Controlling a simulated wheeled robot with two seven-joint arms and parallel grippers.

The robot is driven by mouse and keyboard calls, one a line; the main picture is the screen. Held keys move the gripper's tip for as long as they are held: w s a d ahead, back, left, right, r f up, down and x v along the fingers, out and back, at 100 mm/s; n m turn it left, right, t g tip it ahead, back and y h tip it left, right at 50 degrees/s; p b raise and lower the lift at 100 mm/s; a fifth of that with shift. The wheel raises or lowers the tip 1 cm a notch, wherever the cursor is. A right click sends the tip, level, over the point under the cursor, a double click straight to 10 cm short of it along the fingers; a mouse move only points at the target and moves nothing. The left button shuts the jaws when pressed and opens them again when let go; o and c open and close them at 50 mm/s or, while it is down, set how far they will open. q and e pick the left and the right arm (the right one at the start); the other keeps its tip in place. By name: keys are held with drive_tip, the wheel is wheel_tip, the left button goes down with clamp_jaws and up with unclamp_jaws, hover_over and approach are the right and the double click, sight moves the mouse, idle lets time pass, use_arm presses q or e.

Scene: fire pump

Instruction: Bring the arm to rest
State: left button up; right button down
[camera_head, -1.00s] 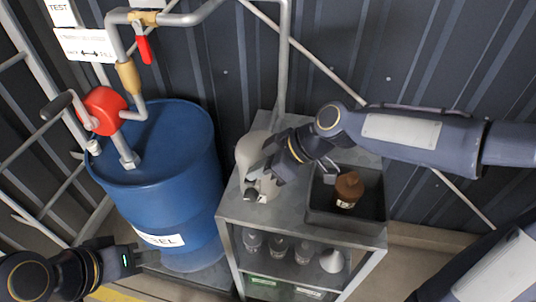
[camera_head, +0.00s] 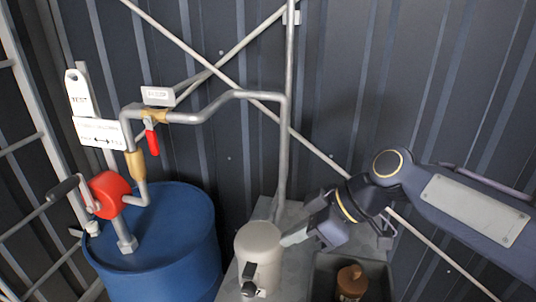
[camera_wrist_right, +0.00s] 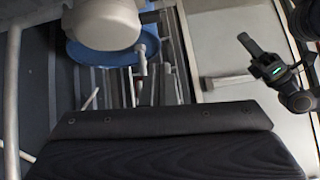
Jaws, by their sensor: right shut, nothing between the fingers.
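My right gripper (camera_head: 291,239) is shut and empty in the head view. Its tips are beside the upper right of a cream container (camera_head: 257,242) with a dark tap; I cannot tell whether they touch. In the right wrist view, the right gripper's dark body (camera_wrist_right: 160,140) fills the bottom, and a pale rounded container (camera_wrist_right: 105,25) is at the top. My left gripper (camera_wrist_right: 228,62) shows at the right of the wrist view, with its fingers apart and nothing between them. It is out of the head view.
A blue drum (camera_head: 165,240) with a red pump (camera_head: 108,194) and piping stands at the left. A red-handled valve (camera_head: 152,140) is on the pipe. A dark tray (camera_head: 325,265) holds a brown bottle (camera_head: 351,282). The corrugated wall (camera_head: 400,80) closes the back.

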drive_tip(key=s+d+f+m+t+h, duration=0.3)
drive_tip(key=s+d+f+m+h, duration=0.2)
drive_tip(key=s+d+f+m, duration=0.7)
drive_tip(key=s+d+m, duration=0.1)
drive_tip(key=s+m, duration=0.2)
drive_tip(key=shift+s, duration=0.15)
drive_tip(key=c, duration=2.1)
unclamp_jaws()
